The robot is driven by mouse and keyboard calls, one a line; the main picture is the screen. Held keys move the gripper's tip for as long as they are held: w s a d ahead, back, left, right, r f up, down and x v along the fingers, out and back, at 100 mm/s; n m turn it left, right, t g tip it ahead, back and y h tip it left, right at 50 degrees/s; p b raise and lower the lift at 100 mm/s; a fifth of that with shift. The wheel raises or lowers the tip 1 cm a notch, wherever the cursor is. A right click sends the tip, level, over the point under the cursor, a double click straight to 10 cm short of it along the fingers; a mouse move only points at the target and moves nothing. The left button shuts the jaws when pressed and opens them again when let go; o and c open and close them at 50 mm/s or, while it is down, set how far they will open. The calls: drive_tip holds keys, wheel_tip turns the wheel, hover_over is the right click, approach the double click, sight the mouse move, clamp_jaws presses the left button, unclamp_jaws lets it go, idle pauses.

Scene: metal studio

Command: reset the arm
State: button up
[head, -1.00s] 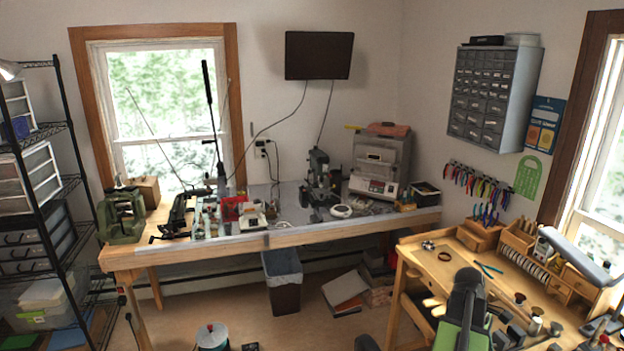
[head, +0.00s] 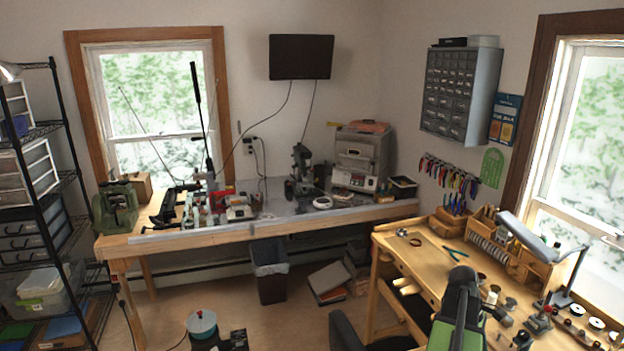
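A black and green upright part at the bottom right of the head view looks like a piece of my own arm. It stands in front of the wooden jeweller's bench (head: 392,262) and hides part of its top. I cannot make out the fingers of my gripper in this view.
A long workbench (head: 180,241) with tools and machines runs along the back wall. A black wire shelf (head: 62,190) stands at the left. A bin (head: 270,275), a teal round container (head: 202,325) and a dark chair (head: 345,330) are on the floor. Open floor lies between.

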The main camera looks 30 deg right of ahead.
drive_tip(key=w+a+f+n+t+h+b, duration=0.1)
drive_tip(key=w+a+f+n+b, duration=0.25)
drive_tip(key=w+a, duration=0.95)
drive_tip(key=w+a+f+n+t+b, duration=0.1)
drive_tip(key=w+a+f+n+b, duration=0.25)
drive_tip(key=w+a, duration=1)
drive_tip(key=w+a+f+m+t+y+b, duration=0.1)
drive_tip(key=a+m, duration=0.4)
drive_tip(key=a, duration=0.9)
drive_tip(key=w+a+f+m+t+y+b, duration=0.1)
drive_tip(key=a+m, duration=0.5)
drive_tip(key=a, duration=0.9)
wheel_tip(320, 180, down, 3)
drive_tip(key=shift+w+a+r+y+b, duration=0.15)
drive_tip(key=shift+w+y+b, duration=0.25)
drive_tip(key=shift+w, duration=0.6)
